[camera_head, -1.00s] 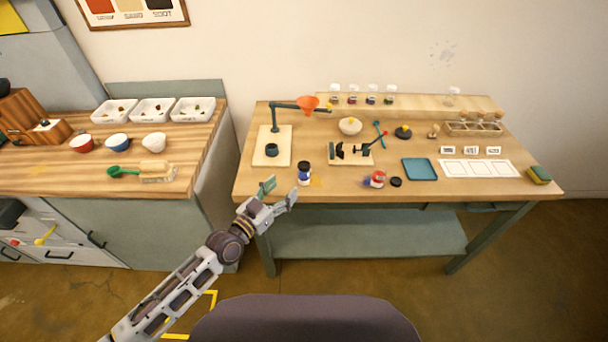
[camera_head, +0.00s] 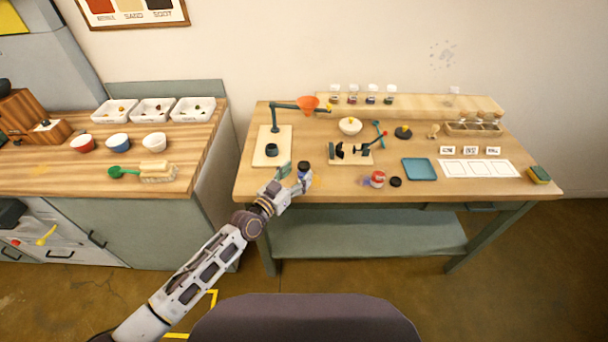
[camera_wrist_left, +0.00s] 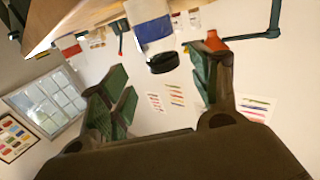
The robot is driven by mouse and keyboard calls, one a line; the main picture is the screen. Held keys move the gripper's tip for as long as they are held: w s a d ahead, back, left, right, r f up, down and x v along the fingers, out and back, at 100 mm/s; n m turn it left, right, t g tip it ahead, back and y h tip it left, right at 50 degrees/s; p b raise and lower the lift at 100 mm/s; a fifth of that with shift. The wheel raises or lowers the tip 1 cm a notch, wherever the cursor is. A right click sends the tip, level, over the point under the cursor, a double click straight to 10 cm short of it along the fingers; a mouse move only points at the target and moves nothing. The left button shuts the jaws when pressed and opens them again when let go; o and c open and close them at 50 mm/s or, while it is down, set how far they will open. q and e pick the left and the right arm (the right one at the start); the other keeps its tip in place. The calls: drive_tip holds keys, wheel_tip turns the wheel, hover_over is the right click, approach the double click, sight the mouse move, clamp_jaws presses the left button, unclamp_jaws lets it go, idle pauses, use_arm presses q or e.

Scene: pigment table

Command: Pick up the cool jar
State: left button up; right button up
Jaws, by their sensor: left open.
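The cool jar, with a dark lid and a blue band, stands near the front left edge of the right-hand table; in the head view its lid (camera_head: 304,165) shows while a finger covers part of its body. My left gripper (camera_head: 295,177) is open, with its fingers on either side of the jar's lower left. In the left wrist view, the white jar with its blue band (camera_wrist_left: 152,30) and dark lid sits between the spread green-padded fingers, near their tips; I cannot tell whether they touch it. My right gripper is out of view.
A stand with an orange funnel (camera_head: 308,103) is behind the cool jar. The table's front edge is close to my gripper.

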sight(300, 169)
use_arm(q)
drive_tip(key=shift+w, duration=0.1)
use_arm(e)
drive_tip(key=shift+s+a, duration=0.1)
use_arm(q)
drive_tip(key=shift+w+d, duration=0.25)
drive_tip(key=shift+w, duration=0.2)
drive_tip(key=shift+w+d, duration=0.3)
drive_tip(key=shift+w, duration=0.3)
drive_tip(key=shift+x, duration=0.95)
drive_tip(key=shift+w+d, duration=0.2)
drive_tip(key=shift+w, duration=0.15)
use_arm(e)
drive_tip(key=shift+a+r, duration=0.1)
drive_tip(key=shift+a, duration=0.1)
use_arm(q)
drive_tip(key=shift+c, duration=0.3)
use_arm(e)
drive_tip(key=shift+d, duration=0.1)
